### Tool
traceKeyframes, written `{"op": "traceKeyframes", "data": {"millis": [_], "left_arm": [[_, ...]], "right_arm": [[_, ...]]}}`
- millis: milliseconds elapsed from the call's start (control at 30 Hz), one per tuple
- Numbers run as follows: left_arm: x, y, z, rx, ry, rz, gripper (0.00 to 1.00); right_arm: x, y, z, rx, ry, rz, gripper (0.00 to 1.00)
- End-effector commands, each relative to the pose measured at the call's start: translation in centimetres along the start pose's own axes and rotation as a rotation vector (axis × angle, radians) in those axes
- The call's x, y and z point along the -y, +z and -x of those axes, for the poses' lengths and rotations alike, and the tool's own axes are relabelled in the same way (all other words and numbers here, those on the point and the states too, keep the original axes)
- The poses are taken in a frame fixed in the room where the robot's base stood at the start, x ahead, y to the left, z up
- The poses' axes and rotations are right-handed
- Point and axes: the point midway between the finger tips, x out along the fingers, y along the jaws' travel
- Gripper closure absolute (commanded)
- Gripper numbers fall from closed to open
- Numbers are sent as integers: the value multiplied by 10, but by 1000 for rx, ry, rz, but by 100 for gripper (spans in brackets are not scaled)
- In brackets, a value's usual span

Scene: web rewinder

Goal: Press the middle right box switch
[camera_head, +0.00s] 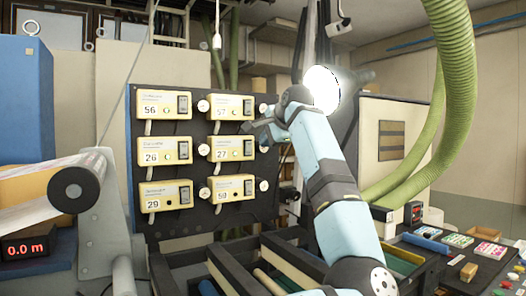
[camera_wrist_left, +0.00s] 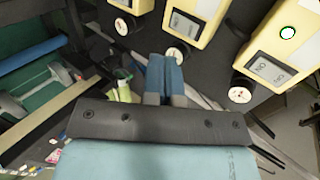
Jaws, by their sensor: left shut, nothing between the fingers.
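The middle right box (camera_head: 227,150) is a yellow box with the number 27 on the dark panel, in the right column between the boxes 57 and 59. Its dark switch (camera_head: 248,147) is at its right end, partly close behind my gripper in the head view. A yellow box (camera_wrist_left: 199,22) with a grey switch (camera_wrist_left: 185,25) lies beyond the fingertips; contact cannot be told.
Several other yellow boxes stand close by: 57 (camera_head: 225,107) above, 59 (camera_head: 227,188) below, and a left column with 26 (camera_head: 158,151). Round white-faced knobs (camera_head: 264,185) sit beside them. A green hose (camera_head: 455,70) hangs at right. Rails (camera_head: 240,270) lie below the panel.

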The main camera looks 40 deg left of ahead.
Motion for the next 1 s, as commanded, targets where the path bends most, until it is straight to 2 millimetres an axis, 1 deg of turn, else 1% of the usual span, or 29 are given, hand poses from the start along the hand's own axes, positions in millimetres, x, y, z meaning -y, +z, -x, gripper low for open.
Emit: {"op": "traceKeyframes", "data": {"millis": [33, 200, 300, 400, 567, 1000], "left_arm": [[-6, 0, 11, -3, -1, 1, 100], [-10, 0, 45, -1, 1, 2, 100], [-12, 0, 59, 0, 0, 1, 100], [-13, 0, 67, 1, 1, 1, 100], [-13, 0, 72, 2, 1, 1, 100], [-13, 0, 72, 2, 1, 1, 100]], "right_arm": [[1, 8, -5, 1, -2, -1, 57], [5, 14, -12, 0, -9, -6, 57], [9, 14, -14, -3, -13, -13, 57], [10, 13, -15, -6, -15, -15, 57], [9, 11, -15, -8, -14, -11, 57], [7, 12, -15, -6, -13, -8, 57]]}}
